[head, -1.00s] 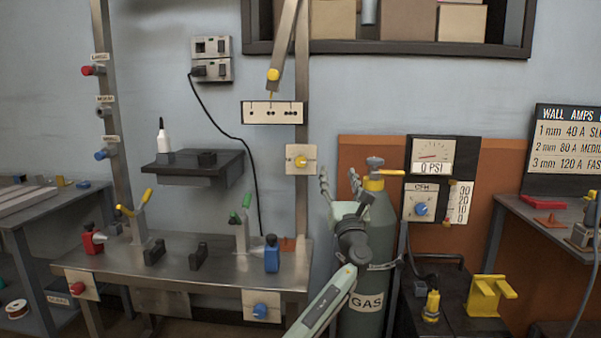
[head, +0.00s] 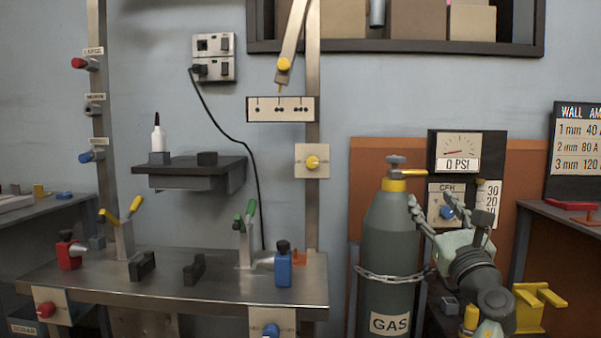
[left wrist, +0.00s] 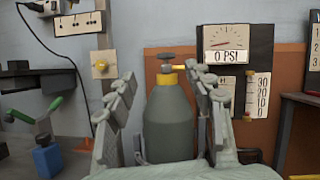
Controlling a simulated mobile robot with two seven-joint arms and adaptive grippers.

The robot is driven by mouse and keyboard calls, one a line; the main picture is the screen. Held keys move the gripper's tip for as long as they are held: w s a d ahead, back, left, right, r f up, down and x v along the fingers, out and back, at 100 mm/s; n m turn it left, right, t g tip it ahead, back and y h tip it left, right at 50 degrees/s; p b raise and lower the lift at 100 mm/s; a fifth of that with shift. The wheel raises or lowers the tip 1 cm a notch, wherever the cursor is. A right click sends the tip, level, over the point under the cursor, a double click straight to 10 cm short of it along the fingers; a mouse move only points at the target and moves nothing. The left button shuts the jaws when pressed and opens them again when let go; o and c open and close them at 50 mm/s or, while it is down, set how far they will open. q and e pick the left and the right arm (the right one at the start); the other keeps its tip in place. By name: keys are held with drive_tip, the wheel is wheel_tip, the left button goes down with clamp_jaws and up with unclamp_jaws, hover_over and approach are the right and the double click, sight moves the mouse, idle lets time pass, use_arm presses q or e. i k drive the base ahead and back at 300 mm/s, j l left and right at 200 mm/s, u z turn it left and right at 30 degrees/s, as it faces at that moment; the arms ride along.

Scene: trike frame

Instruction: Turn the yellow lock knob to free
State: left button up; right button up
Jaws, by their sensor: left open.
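A yellow knob (head: 313,162) sits on a pale square plate on the steel post, above the bench's right end. It also shows in the left wrist view (left wrist: 100,65), left of the fingers. Another yellow knob (head: 284,64) is higher up, on a tilted arm above a marked plate (head: 281,109). I cannot tell from its face how the plate-mounted knob is set. My left gripper (head: 437,208) is open and empty, right of the grey gas cylinder (head: 392,240) and well apart from both yellow knobs. My right gripper is not in view.
The cylinder, with a chain (head: 395,276) around it, stands between the post and my gripper. A gauge panel (head: 458,152) is behind the gripper. The steel bench (head: 215,285) carries clamps and coloured blocks. A dark shelf (head: 190,168) juts out above it.

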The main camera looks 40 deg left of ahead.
sight(311, 163)
drive_tip(key=j, duration=0.55)
drive_tip(key=i+j, duration=0.15)
drive_tip(key=j, duration=1)
drive_tip(key=i, duration=0.05)
